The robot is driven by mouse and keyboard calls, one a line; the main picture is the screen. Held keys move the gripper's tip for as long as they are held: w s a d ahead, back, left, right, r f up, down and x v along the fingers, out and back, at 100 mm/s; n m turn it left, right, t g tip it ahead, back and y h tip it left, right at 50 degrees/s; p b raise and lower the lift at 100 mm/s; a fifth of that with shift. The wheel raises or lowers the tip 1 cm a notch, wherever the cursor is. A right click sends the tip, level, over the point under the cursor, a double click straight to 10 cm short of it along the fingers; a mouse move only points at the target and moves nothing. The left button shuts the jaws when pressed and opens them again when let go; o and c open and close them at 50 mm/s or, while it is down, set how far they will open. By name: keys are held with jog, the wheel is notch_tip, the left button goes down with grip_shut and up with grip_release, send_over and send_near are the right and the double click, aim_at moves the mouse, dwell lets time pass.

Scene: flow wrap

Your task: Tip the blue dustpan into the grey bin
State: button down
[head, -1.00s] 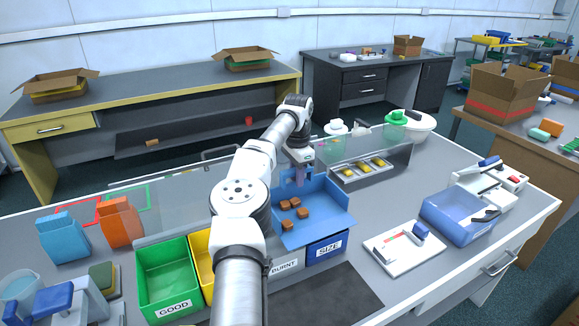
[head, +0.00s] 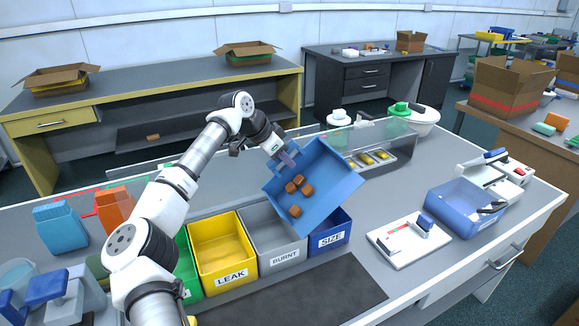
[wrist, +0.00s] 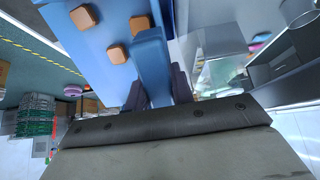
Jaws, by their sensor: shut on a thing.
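The blue dustpan (head: 325,185) is held tilted above the row of bins, its open side down toward the lower left. Several brown pieces (head: 294,185) lie on it. My gripper (head: 285,158) is shut on its handle at the upper left; the handle (wrist: 152,70) also shows between the fingers in the wrist view. The grey bin (head: 272,238), labelled BURNT, stands below and to the left of the dustpan. It looks empty where its inside shows. The dustpan hides part of its back right corner.
The yellow LEAK bin (head: 222,250) stands left of the grey bin, and the blue SIZE bin (head: 332,237) stands right, partly under the dustpan. A clear-walled rack (head: 372,160) with yellow items is behind right. A white scale-like board (head: 408,242) lies at right.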

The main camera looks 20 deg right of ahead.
aim_at(270, 163)
jog(key=shift+a+f+h+b, duration=0.15)
jog(key=shift+a+h+b, duration=0.35)
jog(key=shift+b, duration=0.35)
jog(key=a+h+b, duration=0.3)
jog(key=shift+a+f+h, duration=0.1)
jog(key=shift+a+h, duration=0.25)
jog(key=shift+h, duration=0.05)
jog(key=shift+s+a+f+h+b, duration=0.1)
jog(key=shift+a+h+b, duration=0.3)
jog(key=shift+a+h, duration=0.55)
jog(key=shift+d, duration=0.1)
